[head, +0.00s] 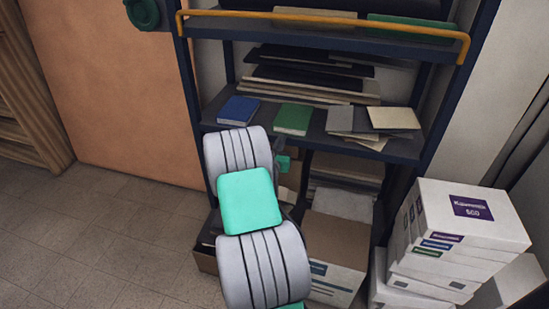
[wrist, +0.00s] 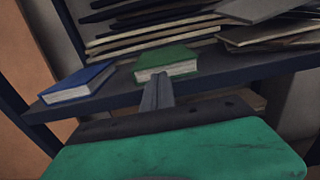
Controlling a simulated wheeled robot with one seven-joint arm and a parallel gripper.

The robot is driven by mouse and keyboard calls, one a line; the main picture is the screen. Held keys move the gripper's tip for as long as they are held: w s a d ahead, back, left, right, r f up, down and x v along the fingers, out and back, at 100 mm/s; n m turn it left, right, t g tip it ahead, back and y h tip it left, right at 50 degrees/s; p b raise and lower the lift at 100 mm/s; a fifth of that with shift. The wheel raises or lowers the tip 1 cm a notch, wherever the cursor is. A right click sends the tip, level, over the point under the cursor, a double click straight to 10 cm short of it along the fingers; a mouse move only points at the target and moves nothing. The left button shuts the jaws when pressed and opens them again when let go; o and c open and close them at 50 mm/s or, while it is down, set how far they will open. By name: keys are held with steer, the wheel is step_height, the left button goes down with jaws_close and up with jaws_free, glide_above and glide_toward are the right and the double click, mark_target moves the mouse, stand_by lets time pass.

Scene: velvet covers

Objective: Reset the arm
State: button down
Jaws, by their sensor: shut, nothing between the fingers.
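My gripper (wrist: 158,92) shows in the wrist view with its fingers together and nothing between them. Its tips point toward the front edge of a shelf, just below a green book (wrist: 166,63) in the picture. I cannot tell whether the tips touch the shelf. In the head view my arm reaches toward the shelving unit and hides most of the gripper. The green book also shows in the head view (head: 293,119), lying flat on the middle shelf. A blue book (head: 239,109) lies to its left, and also shows in the wrist view (wrist: 78,84).
The dark shelf (head: 310,141) also bears grey and beige folders (head: 393,118) at its right. An orange rail (head: 325,19) crosses the shelf above. Cardboard boxes (head: 337,241) stand under the shelf, and white boxes (head: 463,217) are stacked at the right. The floor at left is clear.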

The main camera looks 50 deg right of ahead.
steer(key=v, duration=1)
steer(key=w+a+r+m+g+y+p, duration=0.2)
steer(key=w+a+r+m+y+p, duration=0.2)
steer(key=a+r+m+y+p, duration=0.7)
steer(key=s+a+r+m+y+p, duration=0.2)
steer(key=a+r+m+p, duration=0.1)
steer(key=a, duration=0.7)
steer(key=s+a+r+m+g+y+p, duration=0.1)
steer(key=s+a+r+m+p, duration=0.2)
steer(key=a, duration=0.8)
steer(key=s+a+r+m+y+p, duration=0.2)
steer(key=a+r+m, duration=0.3)
steer(key=a, duration=0.5)
steer(key=shift+s+a+r+g+y+p, duration=0.2)
steer(key=shift+s+r+g+y+p, duration=0.1)
steer(key=shift+s+r+p, duration=0.25)
steer(key=shift+s, duration=0.1)
